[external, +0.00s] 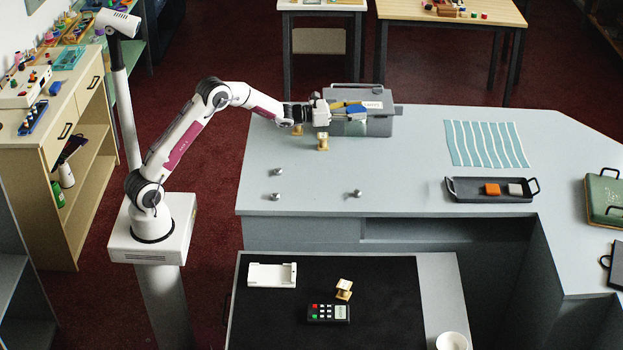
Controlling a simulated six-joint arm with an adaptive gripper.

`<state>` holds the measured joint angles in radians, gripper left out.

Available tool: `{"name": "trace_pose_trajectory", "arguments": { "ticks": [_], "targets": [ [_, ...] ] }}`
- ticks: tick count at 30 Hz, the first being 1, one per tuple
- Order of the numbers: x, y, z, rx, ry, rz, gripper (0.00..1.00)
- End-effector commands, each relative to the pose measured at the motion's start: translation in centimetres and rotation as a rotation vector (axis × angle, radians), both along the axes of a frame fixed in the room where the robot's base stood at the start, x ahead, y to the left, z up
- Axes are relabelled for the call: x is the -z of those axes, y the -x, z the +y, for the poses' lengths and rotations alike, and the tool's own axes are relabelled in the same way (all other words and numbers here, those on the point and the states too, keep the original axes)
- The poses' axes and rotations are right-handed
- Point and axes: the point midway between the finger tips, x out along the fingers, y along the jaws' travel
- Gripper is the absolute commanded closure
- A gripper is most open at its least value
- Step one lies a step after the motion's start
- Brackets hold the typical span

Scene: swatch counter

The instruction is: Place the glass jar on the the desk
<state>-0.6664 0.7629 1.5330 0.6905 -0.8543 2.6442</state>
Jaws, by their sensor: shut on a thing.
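My gripper (338,110) is over the back left of the pale grey desk (420,150), in front of a grey box. It is shut on a small blue and yellow thing (354,112); its outline blends with the jaws and the box behind. I cannot make out a glass jar for certain in this view. Whether the held thing touches the desk or the box cannot be told.
The grey box (378,127) stands close to my gripper. A small gold block (322,143) and several silver knobs (356,193) stand nearby. A striped teal cloth (485,144) and a dark tray (460,187) lie right. The desk's middle is clear.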

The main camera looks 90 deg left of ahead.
Motion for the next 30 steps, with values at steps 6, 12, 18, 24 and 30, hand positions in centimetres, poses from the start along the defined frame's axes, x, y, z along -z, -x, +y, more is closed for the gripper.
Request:
{"name": "trace_pose_trajectory", "arguments": {
  "ticks": [6,12,18,24,30],
  "targets": [
    [-1.2,3.2,0.6,-0.085,-0.002,-0.003,1.0],
    [-2.6,6.3,0.8,-0.154,-0.003,-0.005,1.0],
    [-4.1,9.4,0.7,-0.214,-0.003,-0.003,1.0],
    [-5.5,12.6,0.3,-0.267,-0.002,-0.005,1.0],
    [-7.0,15.7,-0.2,-0.315,-0.002,-0.006,1.0]
  ]
}}
